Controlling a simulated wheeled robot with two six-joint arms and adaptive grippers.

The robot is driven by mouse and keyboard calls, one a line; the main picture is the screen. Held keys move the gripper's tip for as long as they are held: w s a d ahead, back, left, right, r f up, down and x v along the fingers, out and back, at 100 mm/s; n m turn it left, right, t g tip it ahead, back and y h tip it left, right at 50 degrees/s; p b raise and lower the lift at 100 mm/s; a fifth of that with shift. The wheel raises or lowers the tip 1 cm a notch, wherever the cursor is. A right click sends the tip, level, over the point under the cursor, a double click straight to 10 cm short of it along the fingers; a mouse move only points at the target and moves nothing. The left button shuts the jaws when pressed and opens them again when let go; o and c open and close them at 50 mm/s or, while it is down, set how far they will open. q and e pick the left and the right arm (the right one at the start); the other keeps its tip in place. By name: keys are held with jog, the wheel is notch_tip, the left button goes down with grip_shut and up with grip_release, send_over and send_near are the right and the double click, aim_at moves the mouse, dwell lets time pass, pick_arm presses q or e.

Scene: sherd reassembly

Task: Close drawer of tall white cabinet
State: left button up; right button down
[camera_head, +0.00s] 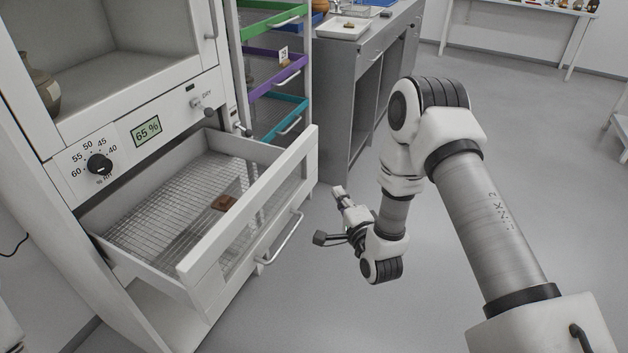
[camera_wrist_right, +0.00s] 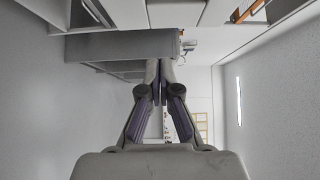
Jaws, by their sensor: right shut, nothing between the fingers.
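The tall white cabinet (camera_head: 120,95) stands at the left of the head view, with a dial and a "65 %" display on its panel. Its drawer (camera_head: 265,182) is pulled out, showing a wire mesh floor and a window in its front. A small brown sherd (camera_head: 225,203) lies on the mesh. The bar handle (camera_head: 283,238) is on the drawer's front. My right gripper (camera_head: 340,191) is to the right of the drawer front, apart from it. Its fingers are together and empty in the wrist view (camera_wrist_right: 160,72). My left gripper is not in view.
A rack with green, purple (camera_head: 275,72) and teal drawers stands behind the cabinet. A grey bench (camera_head: 360,85) with a white tray (camera_head: 342,28) is right of it. A white table (camera_head: 520,12) stands at the back. The grey floor in front of the drawer is clear.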

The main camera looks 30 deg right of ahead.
aim_at(311, 170)
jog(key=w, duration=0.5)
jog(key=w+a, duration=0.1)
jog(key=w, duration=0.1)
jog(key=shift+w+a, duration=0.1)
jog(key=shift+w, duration=0.25)
jog(key=shift+w+a, duration=0.35)
jog(key=shift+w, duration=0.05)
jog(key=shift+w, duration=0.1)
